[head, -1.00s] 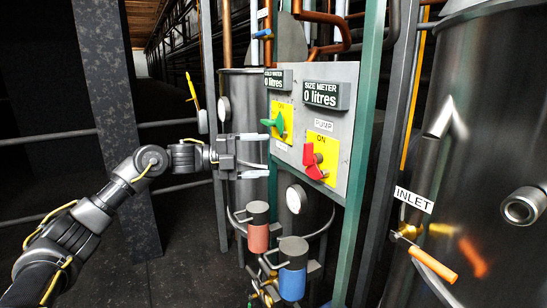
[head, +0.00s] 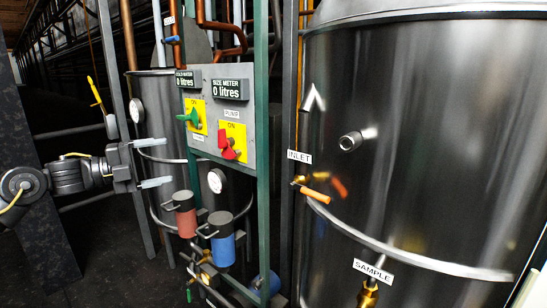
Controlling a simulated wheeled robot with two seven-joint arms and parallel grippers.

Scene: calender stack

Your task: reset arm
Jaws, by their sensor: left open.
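My left gripper (head: 152,163) is at the left of the head view, its two pale fingers apart with nothing between them. It is left of the control panel (head: 211,142) and shows in front of a dark tank (head: 158,97). The panel carries a green switch (head: 189,118) and a red switch (head: 229,150) on yellow plates, below two meters that read 0 litres. I cannot tell from this view how near the fingers are to the tank. My right gripper is not in view.
A large steel tank (head: 430,130) fills the right, with an orange-handled inlet valve (head: 314,195) and a brass sample tap (head: 367,294). Red (head: 186,220) and blue (head: 222,245) canisters hang below the panel. A green frame post (head: 262,150) stands beside it. Dark floor is open at lower left.

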